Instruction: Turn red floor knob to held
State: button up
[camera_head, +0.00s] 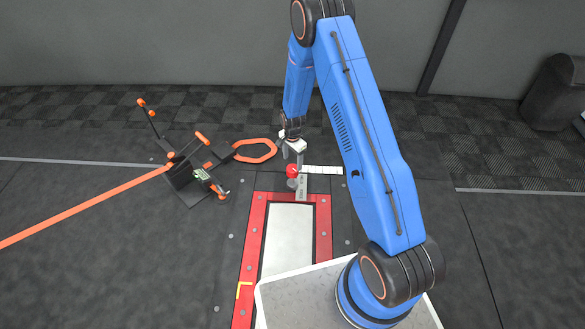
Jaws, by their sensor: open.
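The red floor knob (292,171) sits low at the far end of the red-edged floor frame, beside a small upright grey plate (302,188). A white label strip (324,170) extends to the right of it; its lettering is too small to read. My gripper (291,151) is open at the end of my blue arm, just above and behind the knob in the picture. I cannot tell whether a fingertip touches the knob. The knob's pointing direction cannot be made out.
A black stand with orange-tipped arms (188,172) and an orange strap (85,208) lies to the left. An orange loop (255,151) is close to my gripper's left. The red frame (257,222) surrounds a pale plate (288,238). A dark rounded object (555,92) stands far right. Floor right of my arm is mostly clear.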

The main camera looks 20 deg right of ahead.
aim_at(293, 168)
jog(key=shift+f, duration=3.5)
jog(key=shift+c, duration=0.6)
jog(key=c, duration=0.9)
